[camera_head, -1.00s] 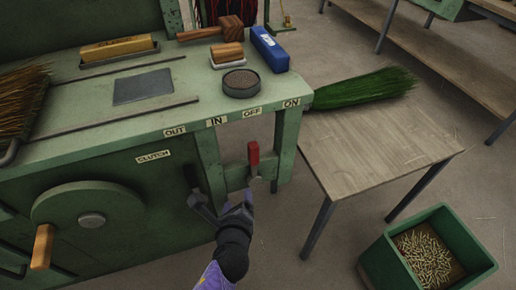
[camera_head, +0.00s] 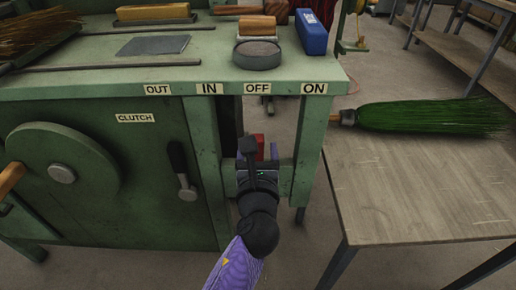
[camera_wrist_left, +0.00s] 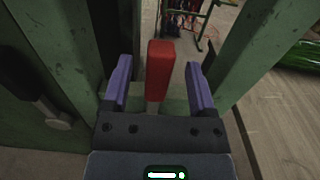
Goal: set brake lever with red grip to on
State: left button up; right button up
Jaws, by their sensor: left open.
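The brake lever with the red grip (camera_wrist_left: 160,68) stands upright in the left wrist view, its metal shaft running down between the fingers. In the head view its red grip (camera_head: 260,147) shows just beyond my left gripper (camera_head: 258,152), under the OFF label (camera_head: 258,88). The ON label (camera_head: 314,89) is to its right. My left gripper (camera_wrist_left: 159,85) is open, with one purple finger on each side of the grip and a visible gap on both sides. The wrist hides the lever's lower part in the head view. My right gripper is not in view.
The green posts (camera_head: 309,150) stand close on both sides of the lever. The clutch lever (camera_head: 181,170) with a black handle is to the left. A wooden table (camera_head: 420,190) with a green broom (camera_head: 435,117) stands to the right.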

pick_arm(q)
jog(key=shift+w+f+b, duration=0.15)
jog(key=shift+w+b, duration=0.3)
jog(key=shift+w, duration=1)
jog(key=shift+r, duration=0.2)
jog(key=shift+c, duration=0.3)
grip_shut()
jog(key=shift+f, duration=0.1)
